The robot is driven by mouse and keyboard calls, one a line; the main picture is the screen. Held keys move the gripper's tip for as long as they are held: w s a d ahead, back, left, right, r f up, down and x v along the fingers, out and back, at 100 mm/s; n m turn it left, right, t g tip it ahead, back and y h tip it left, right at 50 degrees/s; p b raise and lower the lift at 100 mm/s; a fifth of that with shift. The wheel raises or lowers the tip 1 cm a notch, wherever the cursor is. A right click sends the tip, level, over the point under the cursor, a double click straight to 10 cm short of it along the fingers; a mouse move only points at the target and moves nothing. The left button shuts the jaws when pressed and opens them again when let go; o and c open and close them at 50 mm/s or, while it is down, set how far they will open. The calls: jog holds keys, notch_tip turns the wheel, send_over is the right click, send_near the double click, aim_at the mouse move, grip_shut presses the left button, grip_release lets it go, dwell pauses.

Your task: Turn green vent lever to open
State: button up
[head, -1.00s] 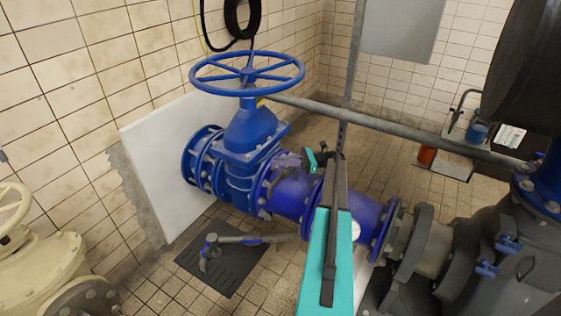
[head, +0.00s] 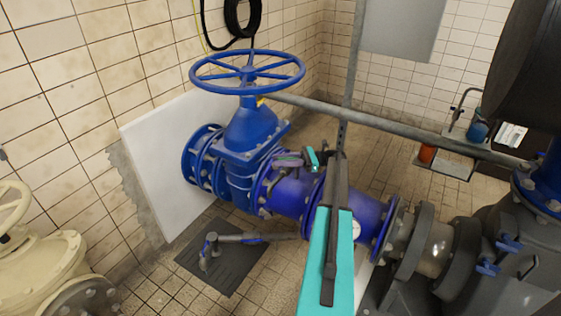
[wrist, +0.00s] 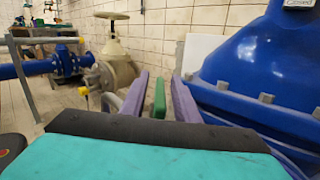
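The green vent lever (wrist: 159,98) stands upright between the two purple fingers of my gripper (wrist: 160,77) in the wrist view. A gap shows on each side of the lever, so the fingers are open around it and seem not to touch it. In the head view my gripper (head: 287,161) is small, over the top of the blue pipe (head: 296,193), beside the flange of the blue valve. I cannot pick out the lever there. Its base is hidden in the wrist view by the dark and teal body of my gripper.
The blue valve with its handwheel (head: 247,75) stands left of my gripper. A grey rail (head: 400,130) crosses behind it. A cream valve (head: 45,245) is at lower left. A tool (head: 240,238) lies on a dark floor grate (head: 225,268). Tiled floor is free behind the pipe.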

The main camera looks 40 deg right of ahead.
jog(key=shift+b+v, duration=2.5)
jog(key=shift+b, duration=0.7)
jog(key=b+v, duration=0.1)
jog(key=b, duration=0.2)
jog(key=shift+s+d+f, duration=0.1)
jog(key=shift+d+f, duration=0.1)
jog(key=shift+d, duration=0.05)
jog(key=shift+s+d+r+b, duration=0.1)
jog(key=shift+d+b, duration=0.05)
jog(key=shift+b, duration=0.15)
jog(key=shift+s, duration=0.1)
jog(key=shift+r, duration=0.15)
jog(key=shift+r+p, duration=0.8)
jog(key=shift+r, duration=0.1)
jog(key=shift+r+p, duration=0.3)
jog(key=shift+p, duration=0.15)
